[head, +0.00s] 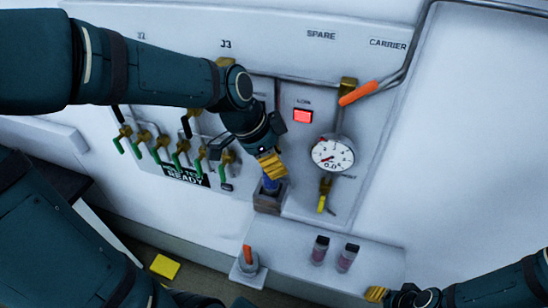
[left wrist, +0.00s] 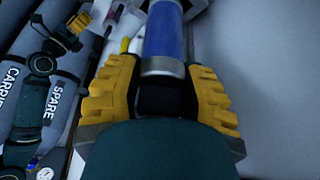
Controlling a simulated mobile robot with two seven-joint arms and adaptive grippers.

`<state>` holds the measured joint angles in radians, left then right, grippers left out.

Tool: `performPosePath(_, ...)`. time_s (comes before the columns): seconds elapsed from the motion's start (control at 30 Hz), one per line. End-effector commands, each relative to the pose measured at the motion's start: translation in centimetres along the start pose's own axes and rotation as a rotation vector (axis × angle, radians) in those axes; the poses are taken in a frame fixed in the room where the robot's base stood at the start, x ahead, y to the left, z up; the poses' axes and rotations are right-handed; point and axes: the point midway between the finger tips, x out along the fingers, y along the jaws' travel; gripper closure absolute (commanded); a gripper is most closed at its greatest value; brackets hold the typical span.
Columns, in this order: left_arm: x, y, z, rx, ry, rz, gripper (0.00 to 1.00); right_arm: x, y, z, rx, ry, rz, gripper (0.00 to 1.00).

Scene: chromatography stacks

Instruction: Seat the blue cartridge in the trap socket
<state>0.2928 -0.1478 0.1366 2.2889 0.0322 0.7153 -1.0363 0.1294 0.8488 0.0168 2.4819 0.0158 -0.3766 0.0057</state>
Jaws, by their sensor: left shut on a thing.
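The blue cartridge (head: 270,186) is upright or nearly so, just below the yellow fingers of my left gripper (head: 271,168). Its lower end meets the top of a dark brown block (head: 268,204) on the panel's ledge, which looks like the trap socket. I cannot tell how deep it sits. In the left wrist view the cartridge (left wrist: 165,38), blue with a grey end band, lies between the yellow fingers of the left gripper (left wrist: 162,80), which is shut on it. My right gripper (head: 376,293) is at the bottom right, away from the block; its jaw opening is unclear.
A pressure gauge (head: 332,153), a lit red lamp (head: 303,116) and an orange-handled valve (head: 358,93) are right of the left gripper. Several green-handled valves (head: 160,150) are left. Two vials (head: 346,258) and an orange-topped item (head: 247,262) stand in front.

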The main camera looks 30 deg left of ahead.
Motion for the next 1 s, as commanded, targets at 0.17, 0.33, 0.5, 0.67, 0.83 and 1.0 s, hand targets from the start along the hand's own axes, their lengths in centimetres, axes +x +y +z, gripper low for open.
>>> performPosePath(0.17, 0.21, -0.01, 0.07, 0.000, 0.000, 0.000, 1.00, 0.20, 0.08, 0.03, 0.000, 0.000, 0.000, 0.59)
performPosePath(0.33, 0.18, -0.01, 0.05, 0.001, 0.001, -0.001, 1.00, 0.17, 0.06, 0.03, 0.000, 0.000, 0.000, 0.59)
performPosePath(0.5, 0.37, -0.01, 0.13, 0.001, 0.001, -0.001, 1.00, 0.37, 0.14, 0.05, 0.000, 0.000, 0.000, 0.59)
performPosePath(0.67, 0.86, 0.00, 0.31, 0.001, 0.001, 0.000, 1.00, 0.85, 0.32, 0.12, 0.000, 0.000, 0.000, 0.59)
performPosePath(0.83, 1.16, 0.00, 0.43, 0.001, 0.001, 0.000, 1.00, 1.16, 0.44, 0.16, 0.000, 0.000, 0.000, 0.59)
performPosePath(1.0, 1.10, -0.01, 0.42, 0.001, 0.001, -0.001, 1.00, 1.10, 0.41, 0.15, 0.000, 0.000, 0.000, 0.59)
